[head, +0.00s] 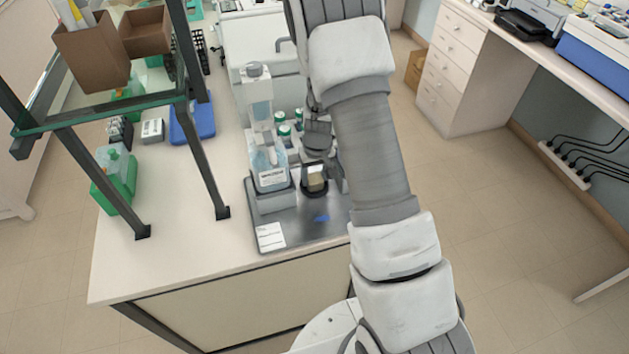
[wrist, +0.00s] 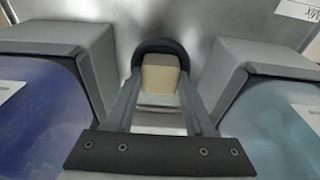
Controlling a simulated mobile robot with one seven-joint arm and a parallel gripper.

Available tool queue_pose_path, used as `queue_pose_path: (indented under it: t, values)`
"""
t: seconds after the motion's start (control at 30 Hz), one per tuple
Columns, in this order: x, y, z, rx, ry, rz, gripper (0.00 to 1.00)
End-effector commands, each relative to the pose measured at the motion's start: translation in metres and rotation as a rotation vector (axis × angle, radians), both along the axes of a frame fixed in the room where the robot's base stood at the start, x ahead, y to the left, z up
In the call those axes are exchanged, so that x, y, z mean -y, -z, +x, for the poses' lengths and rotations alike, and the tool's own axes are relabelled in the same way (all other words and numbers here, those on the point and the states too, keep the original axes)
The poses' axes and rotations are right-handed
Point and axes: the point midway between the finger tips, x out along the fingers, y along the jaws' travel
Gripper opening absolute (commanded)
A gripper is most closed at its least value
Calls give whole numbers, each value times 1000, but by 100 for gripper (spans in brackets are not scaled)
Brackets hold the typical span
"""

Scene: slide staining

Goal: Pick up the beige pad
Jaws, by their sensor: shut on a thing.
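The beige pad (wrist: 160,75) is a small pale block in the middle of the wrist view. It sits between the two fingers of my gripper (wrist: 160,95), which is shut on it. In the head view the pad (head: 317,181) shows as a small beige patch at my gripper (head: 318,172), over the grey metal tray. A dark rounded rim curves around the far side of the pad in the wrist view. I cannot tell whether the pad touches what is below it.
A blue-filled container (wrist: 40,105) and a teal-filled container (wrist: 275,115) in grey holders flank my gripper closely. In the head view, a labelled bottle (head: 268,165) stands left of it. Green-capped bottles (head: 284,131) stand behind. The grey tray (head: 300,232) has free room in front.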

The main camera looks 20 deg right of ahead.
Motion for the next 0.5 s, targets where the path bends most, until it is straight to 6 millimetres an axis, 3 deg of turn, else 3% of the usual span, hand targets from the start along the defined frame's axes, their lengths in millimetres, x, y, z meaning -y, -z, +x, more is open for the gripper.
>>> queue_pose_path:
  t: [0.03,0.1,0.33,0.5]
  values:
    - [0,0,0,0,0,0,11]
    - [0,0,0,0,0,0,0]
    - [0,-2,0,1,0,0,0]
    - [0,-20,1,4,-1,0,0]
